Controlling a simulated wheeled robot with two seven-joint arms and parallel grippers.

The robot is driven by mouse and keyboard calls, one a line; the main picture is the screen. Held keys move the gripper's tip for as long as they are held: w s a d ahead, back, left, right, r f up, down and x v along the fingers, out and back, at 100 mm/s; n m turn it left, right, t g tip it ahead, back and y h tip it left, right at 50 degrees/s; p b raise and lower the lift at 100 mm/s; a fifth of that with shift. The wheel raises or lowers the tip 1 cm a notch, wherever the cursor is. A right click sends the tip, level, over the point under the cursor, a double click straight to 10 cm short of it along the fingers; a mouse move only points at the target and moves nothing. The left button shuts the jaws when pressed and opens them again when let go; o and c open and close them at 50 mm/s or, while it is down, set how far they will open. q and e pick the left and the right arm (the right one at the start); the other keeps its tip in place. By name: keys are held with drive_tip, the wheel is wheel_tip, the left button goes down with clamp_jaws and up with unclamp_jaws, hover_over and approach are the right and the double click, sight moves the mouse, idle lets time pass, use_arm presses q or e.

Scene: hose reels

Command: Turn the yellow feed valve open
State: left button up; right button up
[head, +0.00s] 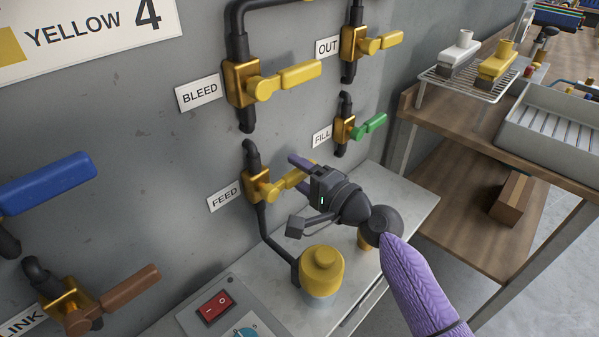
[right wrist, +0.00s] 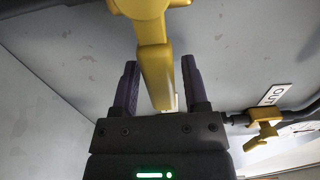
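The feed valve (head: 258,186) has a gold body and a yellow lever handle (head: 278,188), beside the FEED label (head: 225,197) on the grey panel. The handle points right and slightly up in the head view. My right gripper (head: 299,172) is at the outer end of this handle, which it partly hides. In the right wrist view the yellow handle (right wrist: 156,72) lies between the two dark purple fingers of my gripper (right wrist: 160,85), with a gap on each side. The gripper is open around the handle. My left gripper is not in view.
The bleed valve (head: 242,82) is above, with the out valve (head: 350,42) and green-handled fill valve (head: 343,128) to its right. A yellow-capped container (head: 322,272) stands below on the ledge. A wooden shelf unit (head: 475,130) is at right.

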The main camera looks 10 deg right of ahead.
clamp_jaws()
idle(0.3)
idle(0.9)
